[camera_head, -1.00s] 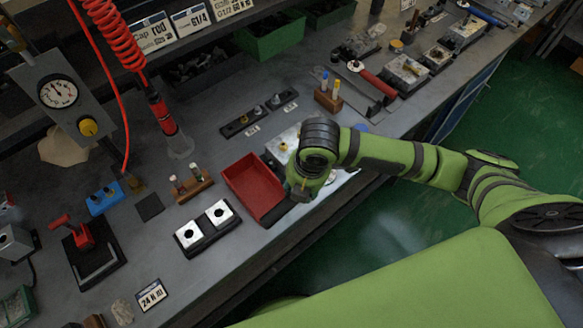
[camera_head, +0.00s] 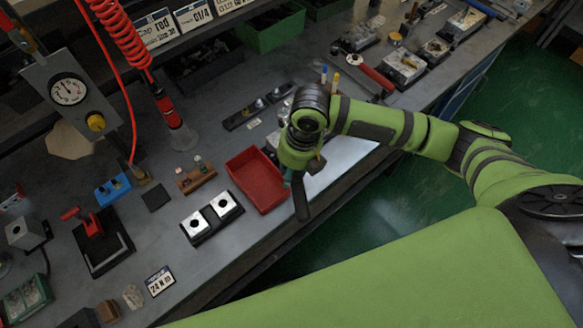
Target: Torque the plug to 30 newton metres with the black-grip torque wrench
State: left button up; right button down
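My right arm comes in from the right. Its gripper (camera_head: 299,190) is over the bench's front edge, just right of the red tray. A dark bar hangs at the gripper; I cannot tell whether it is a finger or the black grip of a wrench. The finger opening is hidden. A pale, shiny plate (camera_head: 342,166) lies beside and partly under the arm; no plug can be made out there. A red-handled tool (camera_head: 372,77) lies farther back. My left gripper is not in view.
The red tray (camera_head: 256,181) looks empty. A black holder with two bright square blocks (camera_head: 224,205) stands left of it. A gauge panel (camera_head: 68,92), a coiled red hose (camera_head: 115,35) and a red-handled press (camera_head: 77,213) occupy the left. Metal blocks (camera_head: 403,67) stand at back right.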

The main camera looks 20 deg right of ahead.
jog(key=shift+r, duration=0.15)
jog(key=shift+s+p, duration=0.1)
jog(key=shift+p, duration=0.2)
notch_tip(320, 180, down, 5)
jog(key=b, duration=0.3)
jog(key=shift+r+p, duration=0.1)
jog(key=shift+p, duration=0.55)
dwell(0.8)
jog(key=shift+f+b, duration=0.8)
jog(key=shift+f, duration=0.55)
jog(key=shift+a, duration=0.1)
dwell(0.4)
jog(key=shift+w+a+m+p, duration=0.2)
jog(key=shift+a+m+p, duration=0.15)
jog(key=shift+a+m, duration=0.25)
jog(key=shift+w+a+m+p, duration=0.15)
jog(key=shift+a+m+p, duration=0.2)
jog(key=shift+a, duration=0.3)
